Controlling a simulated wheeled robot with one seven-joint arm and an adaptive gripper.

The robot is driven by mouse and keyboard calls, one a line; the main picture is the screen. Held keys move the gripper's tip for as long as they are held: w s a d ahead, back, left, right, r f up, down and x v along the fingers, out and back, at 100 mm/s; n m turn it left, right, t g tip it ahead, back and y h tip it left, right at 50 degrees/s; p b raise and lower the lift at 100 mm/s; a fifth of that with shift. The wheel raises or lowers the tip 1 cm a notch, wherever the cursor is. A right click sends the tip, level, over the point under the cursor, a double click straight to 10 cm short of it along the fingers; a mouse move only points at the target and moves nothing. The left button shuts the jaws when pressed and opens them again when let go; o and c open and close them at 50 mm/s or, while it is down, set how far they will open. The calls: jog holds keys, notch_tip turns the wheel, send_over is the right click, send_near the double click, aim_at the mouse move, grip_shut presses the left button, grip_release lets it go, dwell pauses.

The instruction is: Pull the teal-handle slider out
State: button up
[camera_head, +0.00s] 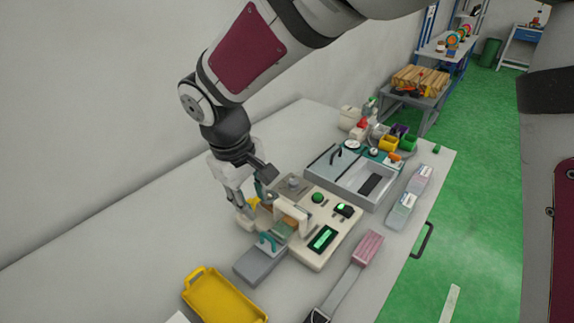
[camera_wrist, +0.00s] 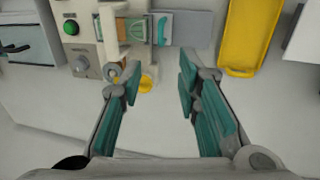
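The slider is a flat grey plate (camera_head: 260,262) at the front left side of a cream machine (camera_head: 322,262). Its curved teal handle (camera_head: 267,241) stands on top of the plate, near the machine. In the wrist view the handle (camera_wrist: 162,29) is a teal arc beside the grey plate (camera_wrist: 194,27), at the top middle. My gripper (camera_wrist: 160,84) is open and empty, its two teal-padded fingers spread apart. The handle appears above the gap between the fingers, apart from both.
A yellow tray (camera_head: 222,297) lies left of the slider. A yellow part (camera_wrist: 147,85) shows near the left finger in the wrist view. The table's left side is bare.

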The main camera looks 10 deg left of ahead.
aim_at(265, 235)
jog(key=f, duration=0.4)
jog(key=w+f, duration=0.1)
jog(key=f, duration=0.4)
jog(key=w+d+f, duration=0.1)
jog(key=f, duration=0.3)
jog(key=shift+w+f+p, duration=0.15)
jog(key=shift+f+p, duration=0.15)
jog(key=shift+p, duration=0.05)
jog(key=shift+d, duration=0.1)
grip_shut()
